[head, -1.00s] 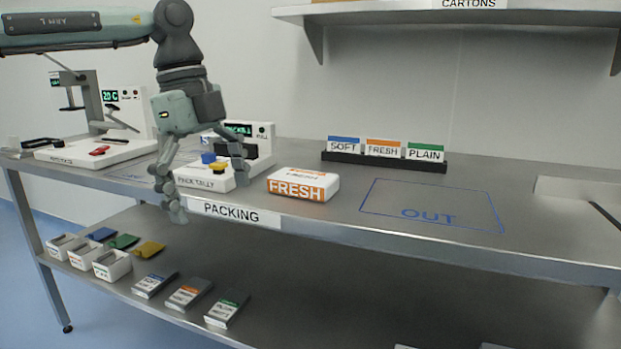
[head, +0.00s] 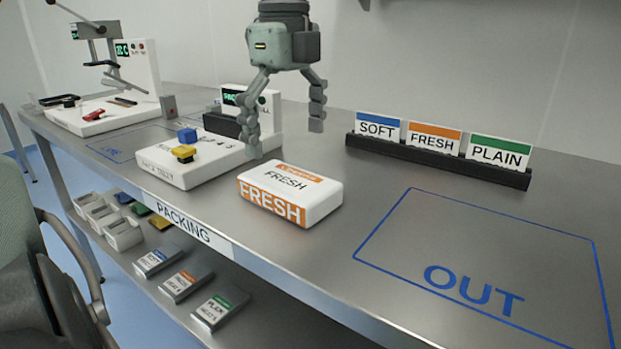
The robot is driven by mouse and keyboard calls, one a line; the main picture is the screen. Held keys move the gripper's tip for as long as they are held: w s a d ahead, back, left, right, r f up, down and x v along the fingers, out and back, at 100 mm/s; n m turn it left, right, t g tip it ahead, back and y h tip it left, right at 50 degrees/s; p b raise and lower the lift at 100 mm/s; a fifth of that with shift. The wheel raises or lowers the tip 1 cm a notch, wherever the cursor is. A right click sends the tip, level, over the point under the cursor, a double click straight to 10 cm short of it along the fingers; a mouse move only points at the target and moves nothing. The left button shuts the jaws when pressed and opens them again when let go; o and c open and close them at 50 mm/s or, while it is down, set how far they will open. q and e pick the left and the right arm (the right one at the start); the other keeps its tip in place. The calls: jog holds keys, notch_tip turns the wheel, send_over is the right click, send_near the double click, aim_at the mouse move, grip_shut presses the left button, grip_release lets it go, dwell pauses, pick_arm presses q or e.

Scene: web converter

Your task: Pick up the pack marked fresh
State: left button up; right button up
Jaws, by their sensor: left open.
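The pack marked FRESH (head: 290,195) is a white box with an orange label. It lies flat on the steel bench, near the front edge. My left gripper (head: 284,138) hangs above it and a little behind, fingers pointing down and spread apart, with nothing between them. One finger shows near the pack's back left corner, the other over the bench behind it. I cannot tell how high the fingertips are above the pack. My right gripper is not in view.
The pack tally device (head: 185,165) stands close on the pack's left. A black holder (head: 440,161) with SOFT, FRESH and PLAIN cards stands behind right. The blue OUT outline (head: 485,240) on the right is empty. Small packets (head: 180,284) lie on the lower shelf.

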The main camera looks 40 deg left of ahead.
aim_at(288, 178)
pick_arm(q)
jog(key=f, duration=0.3)
jog(key=shift+s, duration=0.3)
jog(key=f, duration=0.3)
jog(key=shift+w+f+p, duration=0.2)
jog(key=shift+f+p, duration=0.1)
jog(key=shift+p, duration=0.05)
jog(key=shift+f, duration=0.25)
jog(key=shift+c, duration=1.4)
jog(key=c, duration=1.2)
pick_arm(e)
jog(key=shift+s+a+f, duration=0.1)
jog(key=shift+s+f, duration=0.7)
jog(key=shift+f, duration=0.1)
